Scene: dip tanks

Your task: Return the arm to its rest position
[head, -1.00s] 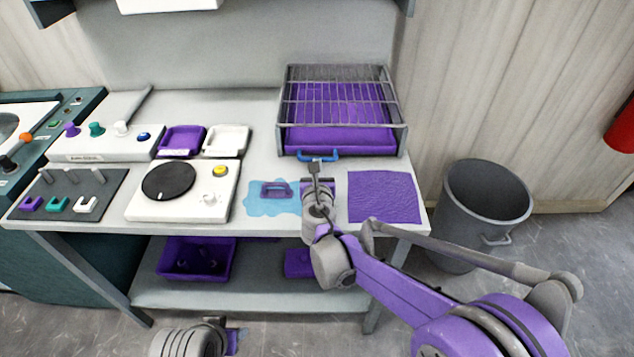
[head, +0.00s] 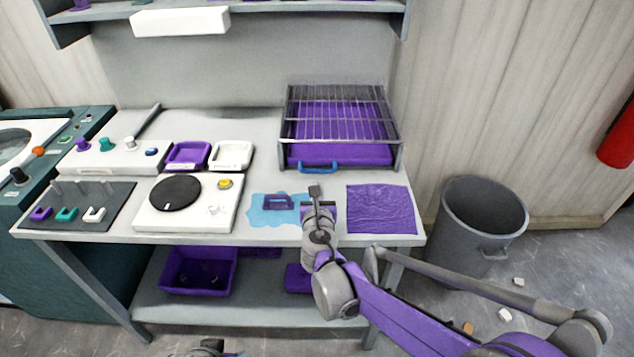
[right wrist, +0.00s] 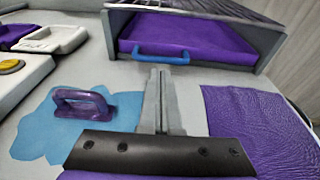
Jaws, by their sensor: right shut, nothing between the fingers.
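My right arm reaches in from the lower right of the head view. Its gripper (head: 316,192) is over the front part of the bench, between the blue patch and the purple cloth. In the right wrist view its fingers (right wrist: 160,75) are pressed together with nothing between them. The blue handle of the drawer under the rack lies beyond the fingertips; I cannot tell the gap. In the head view a grey part of my own body shows at the bottom edge, but my left gripper does not show.
A wire rack over a purple tray (head: 340,155) stands behind the gripper. A purple cloth (head: 381,209) lies right, a blue puddle-like patch (head: 262,214) with a purple handled block (head: 278,201) left. A grey bin (head: 483,225) stands right of the bench. Small scraps (head: 504,315) lie on the floor.

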